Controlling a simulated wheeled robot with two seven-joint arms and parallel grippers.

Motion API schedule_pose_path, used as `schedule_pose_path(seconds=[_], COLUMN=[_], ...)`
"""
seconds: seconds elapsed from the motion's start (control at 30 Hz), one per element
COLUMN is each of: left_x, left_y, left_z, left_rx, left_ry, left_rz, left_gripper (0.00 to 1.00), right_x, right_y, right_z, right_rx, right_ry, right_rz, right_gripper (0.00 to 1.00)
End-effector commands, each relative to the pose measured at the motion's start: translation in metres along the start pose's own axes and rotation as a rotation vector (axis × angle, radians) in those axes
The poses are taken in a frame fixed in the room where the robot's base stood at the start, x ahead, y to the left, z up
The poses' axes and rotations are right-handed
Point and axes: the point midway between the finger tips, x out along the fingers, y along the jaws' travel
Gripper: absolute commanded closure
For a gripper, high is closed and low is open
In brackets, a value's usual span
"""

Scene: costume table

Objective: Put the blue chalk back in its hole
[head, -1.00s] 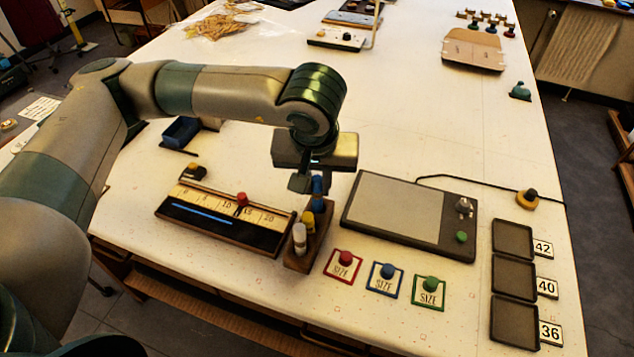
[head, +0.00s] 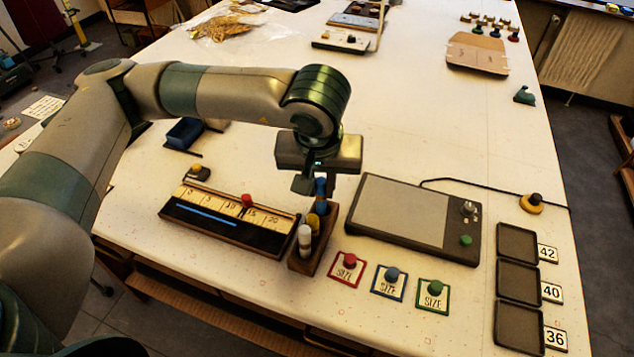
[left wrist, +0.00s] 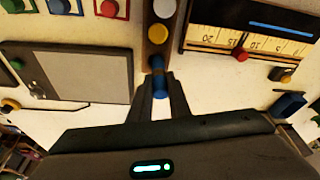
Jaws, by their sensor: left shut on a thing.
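The blue chalk (head: 320,188) stands upright at the far end of a narrow wooden holder (head: 305,265). My left gripper (head: 318,184) is above that end and shut on the blue chalk. In the left wrist view, the blue chalk (left wrist: 158,78) is between the two fingers (left wrist: 160,92), at the end of the row in the holder (left wrist: 157,55). A yellow chalk (head: 313,222) and a white chalk (head: 304,240) stand in the holder's other places. Whether the blue chalk's lower end is inside its hole is hidden. My right gripper is not in view.
A ruler box with a red knob (head: 247,201) lies close left of the holder. A grey panel (head: 412,215) lies close right. Red, blue and green size cards (head: 388,283) lie in front. Dark trays (head: 517,284) stand at the right. The table behind is mostly clear.

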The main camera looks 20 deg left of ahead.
Motion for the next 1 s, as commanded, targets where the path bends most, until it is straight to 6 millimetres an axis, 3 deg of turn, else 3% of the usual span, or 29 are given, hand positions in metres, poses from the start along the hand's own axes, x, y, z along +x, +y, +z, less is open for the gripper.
schedule_pose_path(seconds=[0.03, 0.43, 0.47, 0.53, 1.0], left_x=[0.0139, 0.0166, 0.0162, 0.016, 0.0121], left_y=[-0.0047, -0.0053, -0.0053, -0.005, -0.0021], left_z=[0.0036, 0.0045, 0.0044, 0.0044, 0.0032], left_rx=[-0.001, -0.001, -0.001, -0.001, 0.0], left_ry=[-0.002, -0.003, -0.003, -0.003, -0.001], left_rz=[-0.014, -0.016, -0.016, -0.015, -0.006], left_gripper=[1.0, 1.0, 0.77, 0.6, 0.6], right_x=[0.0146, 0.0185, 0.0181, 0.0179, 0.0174], right_y=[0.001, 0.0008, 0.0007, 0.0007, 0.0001], right_z=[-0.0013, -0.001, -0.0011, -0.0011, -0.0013], right_rx=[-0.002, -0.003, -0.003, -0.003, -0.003], right_ry=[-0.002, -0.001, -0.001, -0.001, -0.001], right_rz=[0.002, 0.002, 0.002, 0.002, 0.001], right_gripper=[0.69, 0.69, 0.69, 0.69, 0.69])
